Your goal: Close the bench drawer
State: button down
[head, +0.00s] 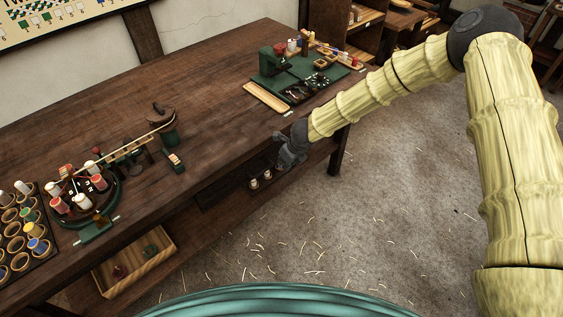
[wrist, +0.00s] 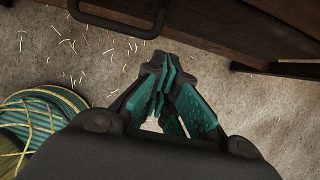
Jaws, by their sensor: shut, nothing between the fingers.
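The dark wooden bench (head: 200,110) runs across the head view. Below its front edge, what appears to be the bench drawer (head: 232,192) shows as a dark box standing out, with small white spools (head: 267,175) in it. In the wrist view, a black bar handle (wrist: 118,27) shows on a dark wood front at the top edge. My gripper (head: 290,150) is at the bench front, just above and right of the spools. In the wrist view my gripper (wrist: 166,75) is shut and empty, its tips apart from the handle in the picture.
A light wooden tray (head: 160,262) sits low under the bench at left. A spool carousel (head: 88,200), spool rack (head: 25,235) and green tool stand (head: 300,80) are on the bench top. The floor (head: 380,220) in front is open, with scattered fibre bits.

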jog(key=b+v, duration=0.1)
jog(key=v, duration=0.7)
jog(key=w+d+f+t+y+b, duration=0.1)
jog(key=d+f+t+y+b, duration=0.2)
jog(key=b, duration=2.1)
jog(key=d, duration=0.4)
jog(key=shift+w+f+t+y, duration=0.2)
jog(key=shift+w+t+y, duration=0.1)
jog(key=w+a+r+b+x, duration=0.1)
jog(key=r+b+x, duration=0.1)
jog(key=x, duration=1)
jog(key=shift+w+a+f, duration=0.3)
jog(key=shift+w, duration=0.05)
